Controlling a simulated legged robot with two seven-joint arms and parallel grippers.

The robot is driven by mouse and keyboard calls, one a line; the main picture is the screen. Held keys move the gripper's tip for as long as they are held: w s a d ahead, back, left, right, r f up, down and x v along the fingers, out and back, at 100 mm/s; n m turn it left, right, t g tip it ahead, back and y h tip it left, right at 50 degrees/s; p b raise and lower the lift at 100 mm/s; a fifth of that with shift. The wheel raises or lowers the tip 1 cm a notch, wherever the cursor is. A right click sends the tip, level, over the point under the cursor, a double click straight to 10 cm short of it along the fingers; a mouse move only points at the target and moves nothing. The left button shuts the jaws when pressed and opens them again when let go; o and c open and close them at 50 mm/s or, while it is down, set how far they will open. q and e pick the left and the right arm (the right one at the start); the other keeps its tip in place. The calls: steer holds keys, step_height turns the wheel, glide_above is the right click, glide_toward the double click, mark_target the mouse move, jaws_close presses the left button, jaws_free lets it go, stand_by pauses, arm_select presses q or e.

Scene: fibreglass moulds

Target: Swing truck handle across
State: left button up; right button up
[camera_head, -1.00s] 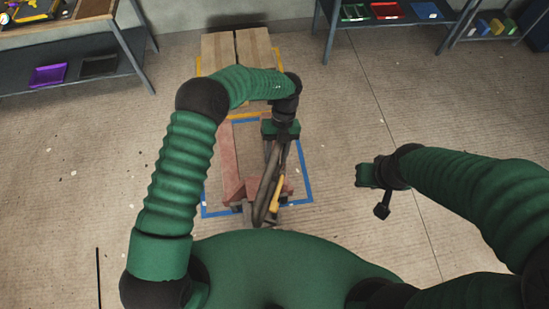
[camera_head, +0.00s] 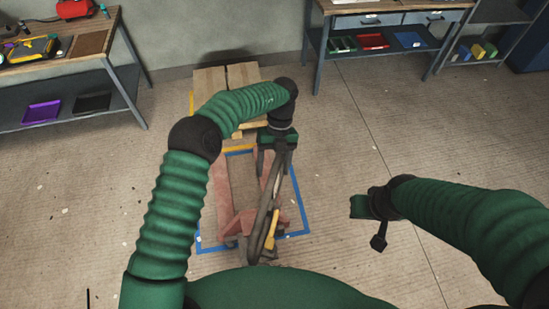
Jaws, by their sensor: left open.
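A red pallet truck (camera_head: 222,195) stands on the floor in front of me. Its long grey handle (camera_head: 262,215) leans up and to the right from the truck's near end, with a yellow part (camera_head: 271,230) beside it. My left gripper (camera_head: 275,168) points down at the handle's upper end, its dark fingers apart. I cannot tell whether they touch the handle. My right gripper (camera_head: 372,222) hangs over bare floor to the right, away from the truck; its jaw opening is unclear.
A bench (camera_head: 125,60) stands at the far left and another (camera_head: 318,50) at the back right. Floor to either side is mostly clear.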

arm_select(q)
steer(key=v, duration=0.4)
steer(key=shift+w+d, duration=0.1)
steer(key=shift+w, duration=0.15)
steer(key=s+r+p, duration=0.3)
steer(key=r+p, duration=0.5)
steer(key=r, duration=0.1)
steer(key=shift+d, duration=0.45)
